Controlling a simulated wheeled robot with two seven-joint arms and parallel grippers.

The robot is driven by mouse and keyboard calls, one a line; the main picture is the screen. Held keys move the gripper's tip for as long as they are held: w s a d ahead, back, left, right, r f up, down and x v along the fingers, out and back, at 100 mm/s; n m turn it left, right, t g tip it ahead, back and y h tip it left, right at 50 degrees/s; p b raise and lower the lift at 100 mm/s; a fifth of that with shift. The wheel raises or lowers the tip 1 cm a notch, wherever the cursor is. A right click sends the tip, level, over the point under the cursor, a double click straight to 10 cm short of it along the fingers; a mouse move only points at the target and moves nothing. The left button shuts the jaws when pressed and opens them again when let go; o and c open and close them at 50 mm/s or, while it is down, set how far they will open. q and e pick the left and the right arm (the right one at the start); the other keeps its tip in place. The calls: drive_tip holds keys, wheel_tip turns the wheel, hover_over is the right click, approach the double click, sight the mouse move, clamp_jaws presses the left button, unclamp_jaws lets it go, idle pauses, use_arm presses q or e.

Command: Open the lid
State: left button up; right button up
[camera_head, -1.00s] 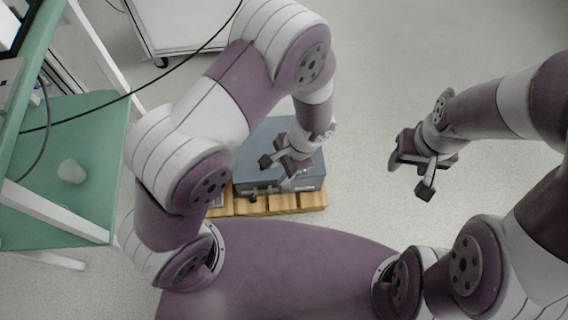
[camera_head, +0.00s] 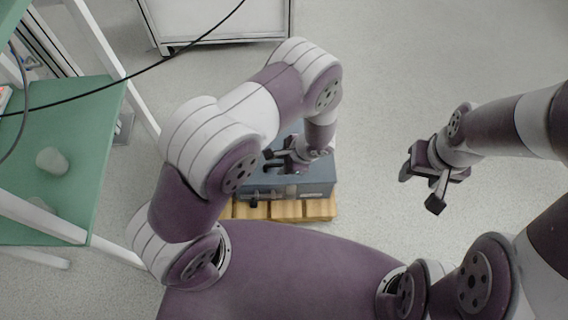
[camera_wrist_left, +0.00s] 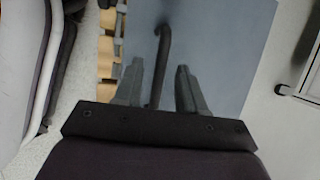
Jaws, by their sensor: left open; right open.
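A blue-grey box (camera_head: 318,188) with a flat lid sits low in front of me in the head view. In the left wrist view the lid (camera_wrist_left: 225,50) is a smooth grey-blue panel with a dark bar handle (camera_wrist_left: 164,45). My left gripper (camera_head: 282,162) is over the box, pointing down at the lid. In the left wrist view its open fingers (camera_wrist_left: 159,68) lie on either side of the handle's line; contact is not clear. The lid looks shut. My right gripper (camera_head: 422,188) is open and empty, out to the right above the floor.
The box rests on a wooden pallet (camera_head: 288,209). A white cabinet (camera_head: 215,18) stands at the back, and a black cable crosses the upper left. The floor at right is clear.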

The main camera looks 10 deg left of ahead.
use_arm(q)
clamp_jaws()
drive_tip(key=shift+r, duration=0.1)
